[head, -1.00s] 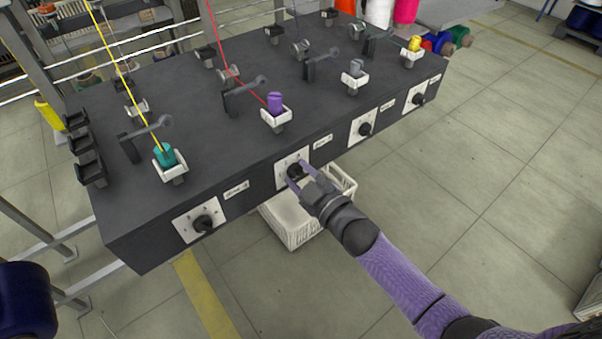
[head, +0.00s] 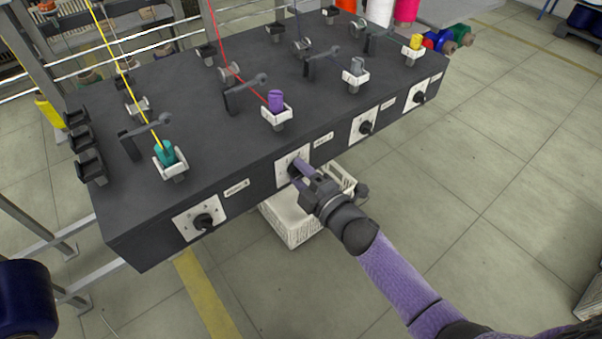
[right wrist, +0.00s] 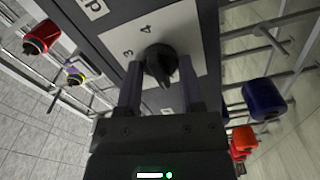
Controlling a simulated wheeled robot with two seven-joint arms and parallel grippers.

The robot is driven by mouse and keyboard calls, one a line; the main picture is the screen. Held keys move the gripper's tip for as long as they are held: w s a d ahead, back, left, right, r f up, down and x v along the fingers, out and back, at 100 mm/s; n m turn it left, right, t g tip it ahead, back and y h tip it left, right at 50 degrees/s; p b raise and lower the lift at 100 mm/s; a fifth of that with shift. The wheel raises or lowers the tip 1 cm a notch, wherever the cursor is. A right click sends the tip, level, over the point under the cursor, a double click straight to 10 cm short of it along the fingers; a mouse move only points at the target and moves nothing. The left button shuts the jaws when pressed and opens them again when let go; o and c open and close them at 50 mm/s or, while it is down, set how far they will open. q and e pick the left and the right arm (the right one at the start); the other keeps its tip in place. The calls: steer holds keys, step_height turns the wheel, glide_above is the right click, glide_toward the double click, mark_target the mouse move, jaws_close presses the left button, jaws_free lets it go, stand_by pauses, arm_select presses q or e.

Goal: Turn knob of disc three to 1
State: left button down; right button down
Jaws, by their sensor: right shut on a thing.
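The black winding box (head: 230,205) has a row of black knobs on white plates along its front. My right gripper (head: 296,174) is at the second knob from the left, on its white plate (head: 283,166). The right wrist view shows this black knob (right wrist: 160,64) between my two purple fingers (right wrist: 161,92), which are shut on it. The digits 3 and 4 show on its plate (right wrist: 185,30); the rest of the dial is hidden. The label beside it is too small to read surely. My left gripper is not in view.
Other knobs sit at the left (head: 203,222) and right (head: 366,128). A purple bobbin (head: 275,101) with red thread and a teal bobbin (head: 166,153) with yellow thread stand on top. A white crate (head: 288,222) is below the gripper.

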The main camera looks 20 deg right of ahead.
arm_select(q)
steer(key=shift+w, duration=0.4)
arm_select(e)
steer(key=shift+c, duration=1.1)
jaws_free()
steer(key=shift+s+d, duration=0.1)
steer(key=shift+s, duration=0.15)
arm_select(q)
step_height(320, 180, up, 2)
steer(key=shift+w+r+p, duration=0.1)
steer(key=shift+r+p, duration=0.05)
steer(key=shift+p, duration=1.1)
arm_select(e)
steer(key=v, duration=0.9)
steer(key=shift+s, duration=0.2)
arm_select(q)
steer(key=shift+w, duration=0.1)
